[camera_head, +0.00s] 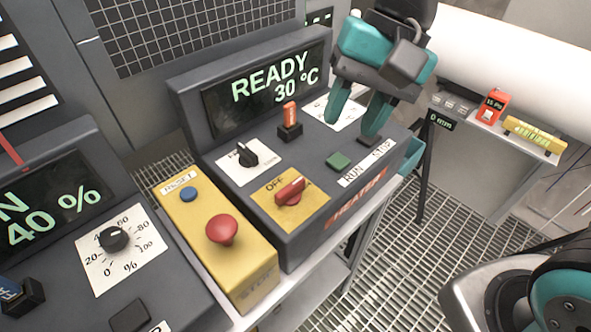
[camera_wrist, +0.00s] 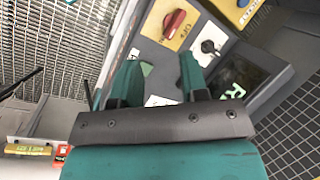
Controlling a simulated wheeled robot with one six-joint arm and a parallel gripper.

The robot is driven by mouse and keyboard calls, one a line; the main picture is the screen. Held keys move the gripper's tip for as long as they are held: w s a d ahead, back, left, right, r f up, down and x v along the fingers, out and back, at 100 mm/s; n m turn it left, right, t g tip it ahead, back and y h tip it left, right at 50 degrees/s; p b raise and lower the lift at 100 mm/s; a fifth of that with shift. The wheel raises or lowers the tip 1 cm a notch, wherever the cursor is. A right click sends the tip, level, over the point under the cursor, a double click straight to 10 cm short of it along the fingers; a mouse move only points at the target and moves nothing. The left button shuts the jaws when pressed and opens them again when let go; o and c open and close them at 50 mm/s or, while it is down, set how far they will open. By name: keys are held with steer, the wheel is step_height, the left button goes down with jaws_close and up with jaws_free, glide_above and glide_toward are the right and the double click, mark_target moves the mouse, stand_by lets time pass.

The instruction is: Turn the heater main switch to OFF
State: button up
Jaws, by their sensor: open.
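The heater main switch (camera_head: 289,192) is a red rotary handle on a yellow plate (camera_head: 312,203) marked OFF, at the front of the heater panel. Its handle lies slantwise, and I cannot tell which mark it points at. It also shows in the wrist view (camera_wrist: 174,22), beyond the fingertips. The dark heater panel (camera_head: 290,238) has a display (camera_head: 270,85) reading READY 30 °C. My gripper (camera_head: 356,116) is open and empty above the panel's right rear part, near the RUN and STOP buttons, apart from the red switch. In the wrist view my gripper (camera_wrist: 158,72) shows two spread teal fingers.
A black knob (camera_head: 246,156), an orange-red key-like switch (camera_head: 289,120) and a green button (camera_head: 338,161) stand near the red switch. A yellow box (camera_head: 240,265) with a red mushroom button (camera_head: 222,229) is left of the panel. Grating floor (camera_head: 400,240) lies right.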

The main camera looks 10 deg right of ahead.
steer(key=w+a+r+m+g+p, duration=0.1)
steer(key=w+m, duration=0.5)
steer(key=m, duration=0.1)
steer(key=m+p, duration=0.2)
glide_toward(291, 187)
steer(key=x, duration=0.9)
steer(key=shift+f, duration=0.1)
jaws_close()
